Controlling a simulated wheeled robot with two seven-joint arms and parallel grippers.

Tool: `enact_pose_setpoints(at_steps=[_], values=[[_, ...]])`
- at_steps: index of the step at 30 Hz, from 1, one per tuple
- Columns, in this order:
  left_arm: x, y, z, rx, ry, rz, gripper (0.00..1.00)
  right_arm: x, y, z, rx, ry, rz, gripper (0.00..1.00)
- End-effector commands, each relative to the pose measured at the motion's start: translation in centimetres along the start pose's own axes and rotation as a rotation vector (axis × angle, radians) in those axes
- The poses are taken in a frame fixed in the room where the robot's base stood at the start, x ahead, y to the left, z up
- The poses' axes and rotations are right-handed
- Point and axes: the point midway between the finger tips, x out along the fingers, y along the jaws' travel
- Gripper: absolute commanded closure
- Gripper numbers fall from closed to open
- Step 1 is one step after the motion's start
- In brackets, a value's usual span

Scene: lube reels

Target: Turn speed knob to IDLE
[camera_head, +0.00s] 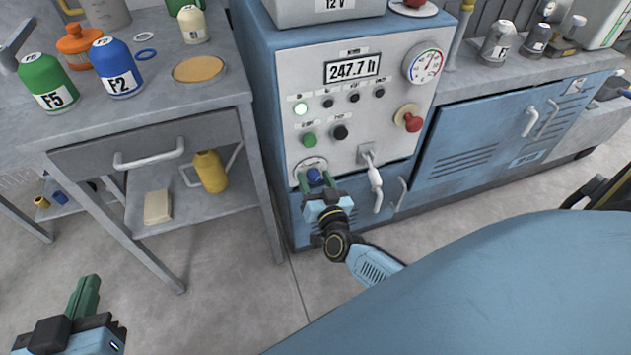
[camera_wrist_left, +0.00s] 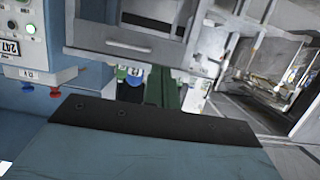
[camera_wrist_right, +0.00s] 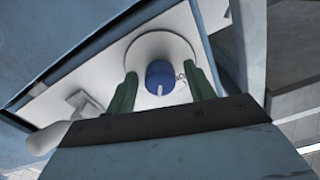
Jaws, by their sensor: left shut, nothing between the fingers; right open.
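The blue speed knob (camera_head: 315,176) sits on a round white dial (camera_head: 301,166) at the lower left of the control panel (camera_head: 352,110). In the right wrist view the knob (camera_wrist_right: 160,78) has a white pointer mark at its lower edge. My right gripper (camera_head: 320,187) is open, with one green finger on each side of the knob. In the right wrist view its fingers (camera_wrist_right: 163,90) stand beside the knob with gaps visible; contact cannot be told. The dial's lettering is not readable. My left gripper (camera_head: 84,298) is shut and empty at the lower left, away from the panel.
A white lever handle (camera_head: 374,180) hangs right of the dial, and a red knob (camera_head: 409,118) sits above it. A grey workbench (camera_head: 150,105) with bottles stands to the left. A blue cabinet (camera_head: 480,140) stands to the right. The floor before the bench is clear.

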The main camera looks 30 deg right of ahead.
Motion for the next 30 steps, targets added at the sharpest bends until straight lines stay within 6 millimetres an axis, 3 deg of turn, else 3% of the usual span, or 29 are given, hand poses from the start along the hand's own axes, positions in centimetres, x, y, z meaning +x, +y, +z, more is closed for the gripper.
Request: enact_pose_setpoints(at_steps=[9,20,26,30], values=[[0.0,0.1,-0.3,0.0,0.015,0.001,1.0,0.2,0.0,0.0,0.0,0.0,0.0,0.47],[0.0,0.1,-0.2,0.0,0.012,0.001,1.0,0.1,0.0,0.0,0.0,-0.001,0.0,0.91],[0.0,0.1,-0.1,0.0,-0.001,0.001,1.0,0.1,0.0,0.0,-0.011,-0.001,0.0,0.91],[-0.3,-0.4,1.4,0.001,-0.093,-0.009,1.0,0.1,0.0,-0.1,-0.045,-0.002,0.001,0.91]])
